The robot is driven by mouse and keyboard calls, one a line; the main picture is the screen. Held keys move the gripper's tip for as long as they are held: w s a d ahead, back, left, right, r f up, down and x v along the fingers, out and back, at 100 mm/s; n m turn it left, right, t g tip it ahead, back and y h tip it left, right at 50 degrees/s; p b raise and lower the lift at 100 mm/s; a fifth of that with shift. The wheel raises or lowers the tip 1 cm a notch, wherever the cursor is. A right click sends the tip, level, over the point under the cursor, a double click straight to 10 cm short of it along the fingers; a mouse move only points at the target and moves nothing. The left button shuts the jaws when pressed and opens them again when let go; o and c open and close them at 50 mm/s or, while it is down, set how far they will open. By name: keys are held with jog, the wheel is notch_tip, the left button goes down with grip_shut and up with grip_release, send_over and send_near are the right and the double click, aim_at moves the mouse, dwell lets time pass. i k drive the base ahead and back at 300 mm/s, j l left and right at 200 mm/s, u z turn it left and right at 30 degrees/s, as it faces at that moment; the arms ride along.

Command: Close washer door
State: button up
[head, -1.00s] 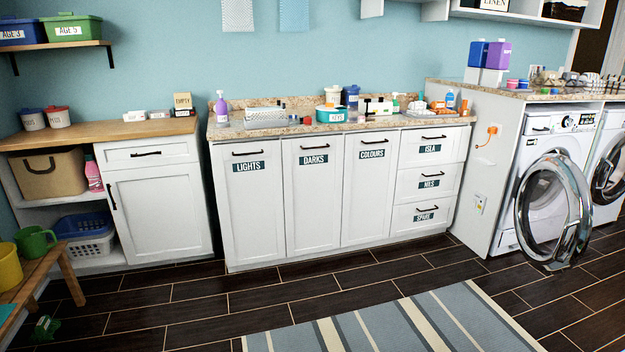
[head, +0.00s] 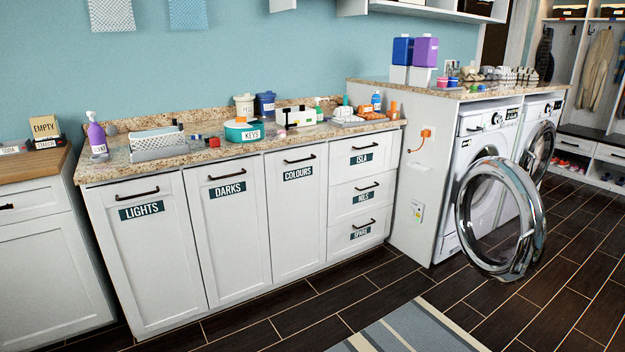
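The washer (head: 472,190) is a white front loader at the right, set under the end of a granite counter. Its round chrome-rimmed door (head: 468,222) stands wide open, swung out over the floor in front of the machine. The door glass is see-through, and the washer's front shows partly behind it. My gripper is not in the head view.
A second machine (head: 538,135) with a round door stands beyond the washer. White cabinets (head: 240,235) with labelled fronts line the wall to the left. A striped rug (head: 410,328) lies on the dark floor. Floor to the right of the door (head: 575,250) is clear.

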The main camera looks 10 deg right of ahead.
aim_at(530, 246)
jog(key=i+z, duration=0.45)
jog(key=i+j+z, duration=0.2)
jog(key=i+z, duration=0.2)
jog(key=i+j+z, duration=0.25)
jog(key=z, duration=0.2)
jog(key=i+j+z, duration=0.5)
jog(key=i+j, duration=0.35)
jog(key=i, duration=0.35)
jog(key=i+j, duration=0.15)
jog(key=i, duration=0.3)
